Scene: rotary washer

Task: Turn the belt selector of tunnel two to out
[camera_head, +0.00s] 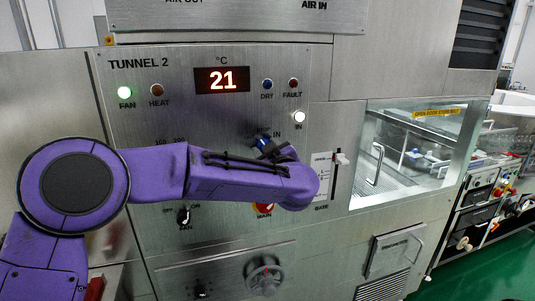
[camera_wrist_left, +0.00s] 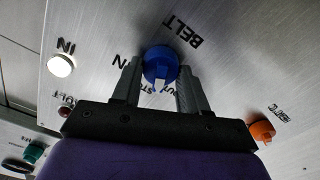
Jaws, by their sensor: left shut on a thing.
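A white pointer mark on the knob faces toward the gripper's palm in the wrist view. The label IN shows beside one finger; the STOP and OUT labels are partly covered. In the head view the knob (camera_head: 264,143) shows just above my purple left wrist, which hides most of the gripper. My right gripper is not in view.
The display (camera_head: 222,79) reads 21. The red MAIN switch (camera_head: 264,209) and FAN knob (camera_head: 184,215) lie below my arm.

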